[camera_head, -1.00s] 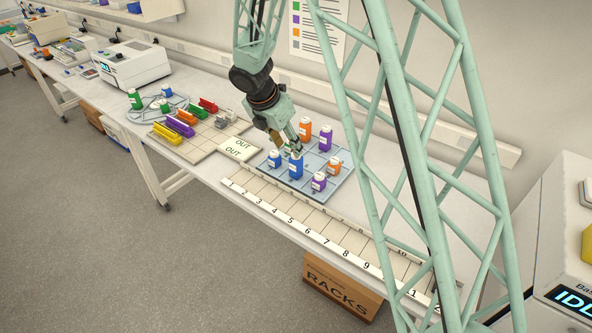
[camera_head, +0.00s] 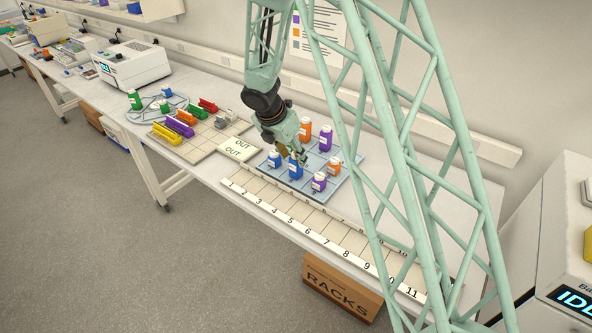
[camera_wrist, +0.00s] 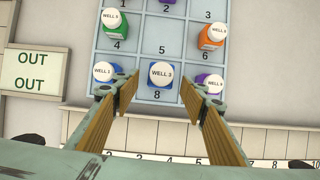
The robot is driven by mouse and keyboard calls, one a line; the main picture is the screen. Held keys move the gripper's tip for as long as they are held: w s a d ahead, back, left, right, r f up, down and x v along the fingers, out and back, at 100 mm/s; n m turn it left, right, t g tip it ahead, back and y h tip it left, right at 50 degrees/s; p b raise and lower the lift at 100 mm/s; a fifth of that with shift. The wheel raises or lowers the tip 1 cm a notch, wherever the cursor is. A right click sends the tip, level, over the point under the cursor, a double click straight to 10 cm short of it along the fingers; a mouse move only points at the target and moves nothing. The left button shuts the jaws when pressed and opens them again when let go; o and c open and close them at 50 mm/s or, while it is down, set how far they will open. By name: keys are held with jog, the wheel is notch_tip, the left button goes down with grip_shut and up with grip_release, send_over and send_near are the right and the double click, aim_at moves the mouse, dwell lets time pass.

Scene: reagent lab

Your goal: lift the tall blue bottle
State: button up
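The tall blue bottle (camera_head: 295,171) stands upright in the front middle cell of the blue tray (camera_head: 344,186). In the wrist view its white cap (camera_wrist: 161,73) reads WELL 3, and the bottle is in the cell marked 8. My gripper (camera_head: 294,155) is above and just behind the bottle in the head view. In the wrist view my gripper (camera_wrist: 159,82) is open, with one finger to each side of the bottle. I cannot tell how far the fingertips are above it.
A short blue bottle (camera_wrist: 102,72) and a short purple bottle (camera_wrist: 212,82) stand in the cells on either side. A green bottle (camera_wrist: 116,28) and an orange bottle (camera_wrist: 211,38) stand behind. An OUT mat (camera_head: 238,149) lies left; a numbered rack strip (camera_head: 300,225) runs in front.

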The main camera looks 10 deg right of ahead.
jog(key=shift+f, duration=0.1)
jog(key=shift+x, duration=2.5)
jog(key=shift+d, duration=0.1)
jog(key=c, duration=0.9)
